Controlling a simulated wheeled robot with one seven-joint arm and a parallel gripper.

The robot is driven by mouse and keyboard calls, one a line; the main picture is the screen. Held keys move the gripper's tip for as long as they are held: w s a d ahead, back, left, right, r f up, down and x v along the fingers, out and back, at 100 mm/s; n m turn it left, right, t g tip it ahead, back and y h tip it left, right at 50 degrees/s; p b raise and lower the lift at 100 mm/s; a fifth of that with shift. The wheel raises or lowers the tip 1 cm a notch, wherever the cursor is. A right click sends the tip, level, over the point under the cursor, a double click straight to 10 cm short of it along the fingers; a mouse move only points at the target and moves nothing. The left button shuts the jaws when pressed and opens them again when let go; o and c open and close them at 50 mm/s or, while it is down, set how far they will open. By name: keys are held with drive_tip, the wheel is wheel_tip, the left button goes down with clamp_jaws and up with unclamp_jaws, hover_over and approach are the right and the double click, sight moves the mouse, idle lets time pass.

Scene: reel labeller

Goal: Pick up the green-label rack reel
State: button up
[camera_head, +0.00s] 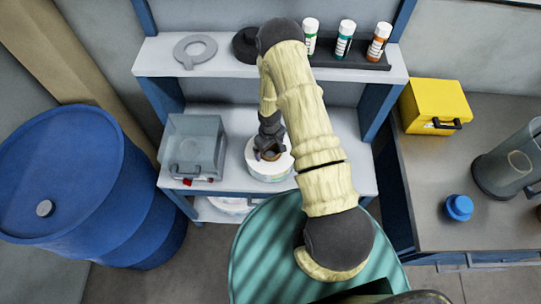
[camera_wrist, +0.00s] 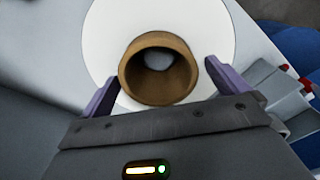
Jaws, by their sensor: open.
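A white reel (camera_head: 284,167) with a brown core lies flat on the middle shelf of the rack. In the wrist view its white face (camera_wrist: 107,38) fills the top, with the brown tubular core (camera_wrist: 140,72) standing up from it. My gripper (camera_head: 268,151) is over this reel. In the wrist view, the purple fingers of my gripper (camera_wrist: 161,73) are open, one on each side of the core, with gaps showing. I cannot make out the reel's label colour. A second reel (camera_head: 232,204) shows partly on the lower shelf; its label is unclear.
A grey translucent box (camera_head: 194,145) stands left of the reel on the shelf. A blue drum (camera_head: 62,170) stands left. A yellow case (camera_head: 433,105) sits on the right bench.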

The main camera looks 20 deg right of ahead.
drive_tip(key=shift+d, duration=0.1)
idle(0.3)
drive_tip(key=c, duration=2)
drive_tip(key=shift+o, duration=0.2)
drive_tip(key=shift+w, duration=0.15)
